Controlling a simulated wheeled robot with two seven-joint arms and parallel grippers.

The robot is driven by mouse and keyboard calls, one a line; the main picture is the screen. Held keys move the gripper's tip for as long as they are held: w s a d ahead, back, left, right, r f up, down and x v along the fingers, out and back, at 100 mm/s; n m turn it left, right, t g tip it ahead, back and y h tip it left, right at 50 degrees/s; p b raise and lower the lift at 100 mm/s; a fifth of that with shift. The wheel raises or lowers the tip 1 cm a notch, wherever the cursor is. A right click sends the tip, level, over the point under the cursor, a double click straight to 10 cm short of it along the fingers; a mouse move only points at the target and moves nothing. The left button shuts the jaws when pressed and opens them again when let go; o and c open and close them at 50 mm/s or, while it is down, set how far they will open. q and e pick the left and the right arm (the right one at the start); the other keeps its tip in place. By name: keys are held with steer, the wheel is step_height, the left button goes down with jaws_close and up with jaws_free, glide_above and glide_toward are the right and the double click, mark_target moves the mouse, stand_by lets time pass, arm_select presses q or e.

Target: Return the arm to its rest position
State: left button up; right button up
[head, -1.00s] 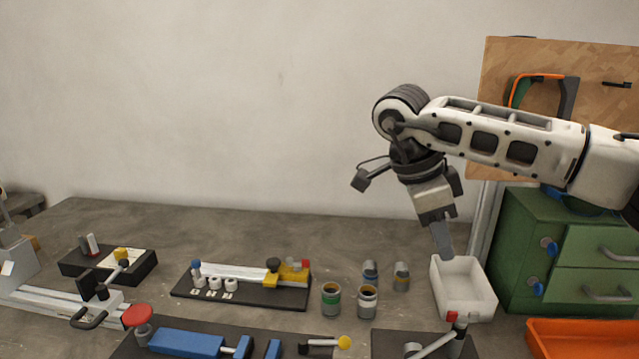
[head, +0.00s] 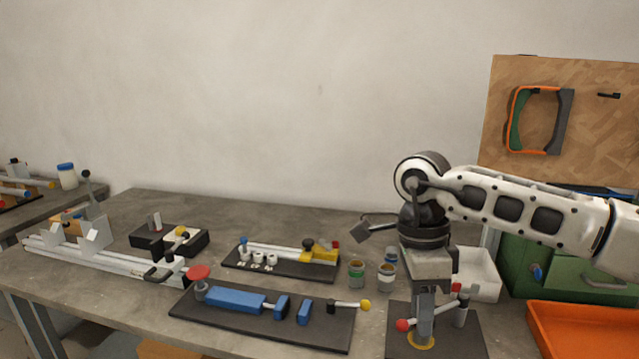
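My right gripper (head: 424,318) points down over the black plate (head: 468,344) at the front right of the table. Its fingers sit beside a lever with red knobs (head: 403,325) on that plate. I cannot tell whether the fingers are open, shut or touching the lever. My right arm comes in from the right and partly hides the white bin (head: 480,274) behind it. My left gripper is not in view.
A blue clamp fixture (head: 236,300) lies left of the gripper, with several small cans (head: 387,277) behind it. A green drawer cabinet (head: 570,270) and an orange tray (head: 585,328) stand at the right. A long rail jig (head: 120,262) is at the left.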

steer(key=s+a+f+m+g+y, duration=0.1)
steer(key=s+a+f+g+y, duration=0.15)
steer(key=s+a+y, duration=0.55)
steer(key=s+a+f+m+g+y, duration=0.1)
steer(key=s+a+f+g+y, duration=0.2)
steer(key=a, duration=0.9)
steer(key=a+r+m+t+y, duration=0.45)
steer(key=r+m+y, duration=0.25)
steer(key=m+y, duration=0.35)
steer(key=w+d+f+m+t+h, duration=0.3)
steer(key=d+f+m+t+h, duration=0.3)
steer(key=m+t, duration=0.6)
steer(key=w+d+f+m+t+h, duration=0.4)
steer(key=d+m+t, duration=0.3)
steer(key=m, duration=0.9)
steer(key=s+d+f+m+g+h, duration=0.3)
steer(key=s+d+f+m+h, duration=0.1)
steer(key=f, duration=0.5)
steer(key=s+d+f+m+g+h, duration=0.3)
steer(key=s+d+f+m, duration=0.3)
steer(key=s+f, duration=0.4)
steer(key=shift+d+h, duration=0.35)
steer(key=shift+d, duration=0.5)
